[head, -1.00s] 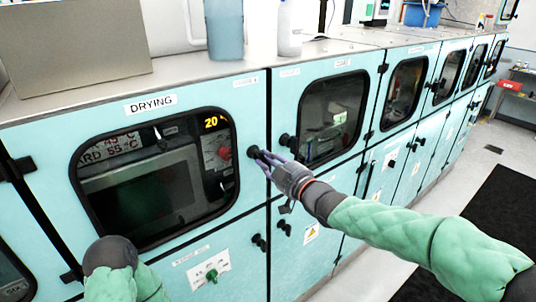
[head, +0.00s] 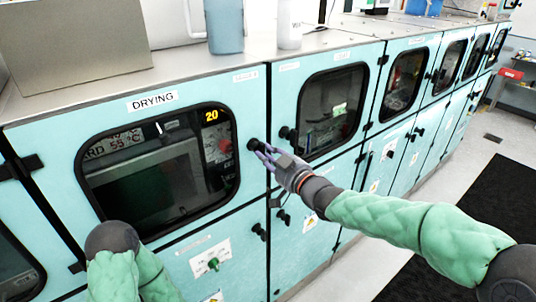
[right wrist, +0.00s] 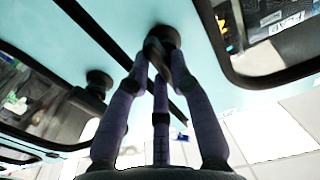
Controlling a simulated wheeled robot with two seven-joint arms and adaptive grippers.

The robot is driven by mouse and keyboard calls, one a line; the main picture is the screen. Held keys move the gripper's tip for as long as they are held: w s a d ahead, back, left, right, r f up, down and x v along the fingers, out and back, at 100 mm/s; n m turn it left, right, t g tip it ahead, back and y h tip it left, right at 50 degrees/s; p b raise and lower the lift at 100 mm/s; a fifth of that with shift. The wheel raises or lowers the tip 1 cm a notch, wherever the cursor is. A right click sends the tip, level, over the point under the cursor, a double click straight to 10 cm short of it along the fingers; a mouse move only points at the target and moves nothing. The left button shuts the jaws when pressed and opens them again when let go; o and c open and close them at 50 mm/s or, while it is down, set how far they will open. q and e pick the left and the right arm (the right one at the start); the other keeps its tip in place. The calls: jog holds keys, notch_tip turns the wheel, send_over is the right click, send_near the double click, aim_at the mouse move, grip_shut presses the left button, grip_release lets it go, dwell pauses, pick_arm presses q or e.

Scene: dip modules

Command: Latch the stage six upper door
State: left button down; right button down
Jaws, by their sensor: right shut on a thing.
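The teal upper door marked DRYING (head: 150,101) has a dark window and looks flush with the cabinet front. I cannot read its small stage label. A black latch knob (head: 253,144) sits at its right edge, beside the dark seam. My right gripper (head: 264,151) is shut on this knob. In the right wrist view its purple fingers (right wrist: 158,58) close around the black knob (right wrist: 165,34) and partly hide it. Whether the latch is turned cannot be told. My left gripper is out of view; only part of my left arm shows at the lower left.
Another windowed upper door (head: 335,110) with its own black knob (head: 287,133) stands just right of the seam. Lower doors have knobs too. Bottles (head: 224,27) and a grey box (head: 80,45) stand on the counter.

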jog(key=c, duration=1.1)
grip_release()
jog(key=v, duration=1.2)
